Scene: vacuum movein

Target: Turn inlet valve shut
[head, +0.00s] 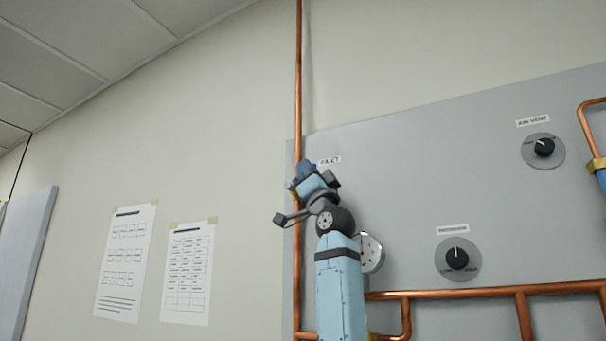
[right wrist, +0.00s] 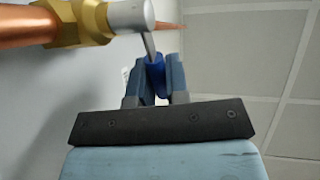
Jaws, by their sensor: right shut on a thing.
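The inlet valve shows in the right wrist view as a brass body (right wrist: 92,22) on a copper pipe, with a grey cap and a thin metal lever. The lever ends in a dark blue grip (right wrist: 155,72). My right gripper (right wrist: 158,66) is shut on this blue grip, with one light blue finger on each side. In the head view my right gripper (head: 313,182) is raised against the vertical copper pipe at the panel's left edge, and it hides most of the valve. A label (head: 329,161) beside it is partly covered. My left gripper is in neither view.
The grey panel (head: 400,190) carries an air vent knob (head: 544,147) and another black knob (head: 457,258). A round gauge (head: 372,253) is partly behind my right arm. Copper pipes (head: 460,294) run along the lower right. Two paper sheets hang on the wall at left.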

